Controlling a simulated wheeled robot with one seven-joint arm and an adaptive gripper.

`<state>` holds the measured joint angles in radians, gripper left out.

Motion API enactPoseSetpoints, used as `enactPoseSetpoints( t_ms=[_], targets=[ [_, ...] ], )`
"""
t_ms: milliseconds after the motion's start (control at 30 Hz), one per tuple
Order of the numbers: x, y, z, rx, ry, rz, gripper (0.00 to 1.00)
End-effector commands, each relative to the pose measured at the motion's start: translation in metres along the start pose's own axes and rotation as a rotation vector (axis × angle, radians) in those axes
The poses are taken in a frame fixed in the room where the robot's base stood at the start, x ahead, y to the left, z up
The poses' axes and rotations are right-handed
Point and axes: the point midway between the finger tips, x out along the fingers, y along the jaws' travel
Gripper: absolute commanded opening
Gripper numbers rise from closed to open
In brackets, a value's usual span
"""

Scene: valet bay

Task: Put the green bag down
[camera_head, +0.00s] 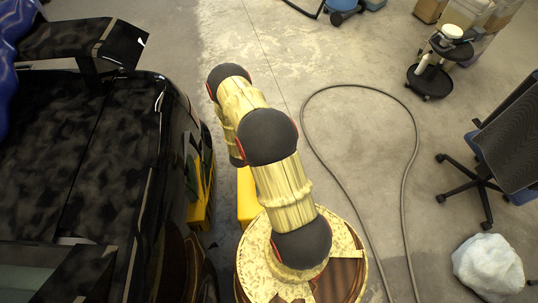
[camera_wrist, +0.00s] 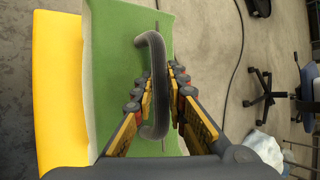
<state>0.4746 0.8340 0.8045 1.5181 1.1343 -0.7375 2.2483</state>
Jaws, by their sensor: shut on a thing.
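The green bag (camera_wrist: 110,55) shows large in the wrist view, with a thick dark looped handle (camera_wrist: 152,45) standing out from its face. My gripper (camera_wrist: 164,78) is shut on that handle, with its two yellow-and-black fingers on either side of it. The lower part of the bag is hidden by my gripper. I cannot tell whether the bag touches the floor.
A yellow thing (camera_wrist: 60,85) is beside the bag. A black car (camera_head: 60,140) fills the left of the head view. A hose (camera_head: 325,165) loops over the floor. An office chair (camera_head: 500,150), a white sack (camera_head: 488,264) and a black trolley (camera_head: 432,80) are at right.

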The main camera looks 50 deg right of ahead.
Motion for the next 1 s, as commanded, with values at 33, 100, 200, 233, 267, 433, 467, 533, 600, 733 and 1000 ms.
enactPoseSetpoints(
  t_ms=[33,100,200,233,267,433,467,533,600,733,1000],
  targets=[
    [0.0007,0.0010,0.0034,0.002,-0.005,0.001,0.00],
    [0.0000,0.0006,0.0038,0.002,-0.006,0.001,0.00],
    [-0.0003,0.0004,0.0035,0.002,-0.005,0.000,0.00],
    [-0.0002,0.0004,0.0034,0.002,-0.005,0.000,0.00],
    [0.0001,0.0006,0.0032,0.002,-0.005,0.000,0.00],
    [0.0010,0.0014,0.0010,0.001,-0.002,0.001,0.19],
    [0.0009,0.0013,0.0011,0.001,-0.002,0.001,0.21],
    [0.0009,0.0013,0.0011,0.001,-0.002,0.001,0.25],
    [0.0009,0.0013,0.0011,0.001,-0.002,0.001,0.29],
    [0.0010,0.0013,0.0010,0.001,-0.002,0.001,0.32],
    [-0.0005,0.0003,0.0017,0.001,-0.002,0.001,0.32]
  ],
)
